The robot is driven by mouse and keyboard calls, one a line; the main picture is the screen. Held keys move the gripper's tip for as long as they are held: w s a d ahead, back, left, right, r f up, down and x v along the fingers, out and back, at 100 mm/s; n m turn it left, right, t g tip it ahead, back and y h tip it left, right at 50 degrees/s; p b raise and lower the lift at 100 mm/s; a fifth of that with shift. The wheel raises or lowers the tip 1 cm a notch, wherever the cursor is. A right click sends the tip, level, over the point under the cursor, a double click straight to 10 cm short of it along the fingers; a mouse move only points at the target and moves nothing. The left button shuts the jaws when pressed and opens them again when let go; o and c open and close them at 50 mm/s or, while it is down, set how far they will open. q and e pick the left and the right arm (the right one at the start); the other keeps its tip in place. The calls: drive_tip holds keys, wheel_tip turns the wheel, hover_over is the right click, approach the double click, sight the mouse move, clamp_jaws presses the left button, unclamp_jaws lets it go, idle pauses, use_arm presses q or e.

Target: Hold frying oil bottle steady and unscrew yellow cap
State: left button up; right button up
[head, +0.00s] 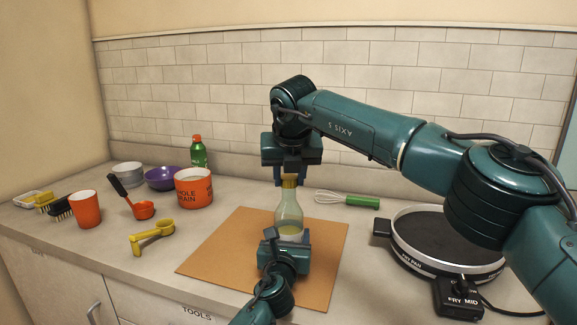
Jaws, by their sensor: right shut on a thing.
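The frying oil bottle (289,211) is clear with pale contents. It stands upright on a brown board (225,245). Its yellow cap (289,181) is on top of the neck. My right gripper (290,183) points straight down from above, shut on the cap, with a finger on either side. My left gripper (287,236) is low at the front of the bottle, with its fingers beside the lower body. It hides the bottle's base, and I cannot tell whether its fingers press on the glass.
A black frying pan (440,238) with a control box (459,298) sits at the right. A green-handled whisk (347,199) lies behind the board.

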use_arm(q)
drive_tip(key=shift+f, duration=0.1)
use_arm(e)
drive_tip(key=shift+r, duration=1.6)
drive_tip(key=shift+r, duration=1.9)
use_arm(q)
drive_tip(key=o, duration=1.2)
drive_tip(key=s, duration=0.4)
drive_tip(key=s+a, duration=0.1)
drive_tip(key=s, duration=0.3)
drive_tip(key=s+a, duration=0.1)
drive_tip(key=s, duration=0.3)
drive_tip(key=shift+w, duration=0.1)
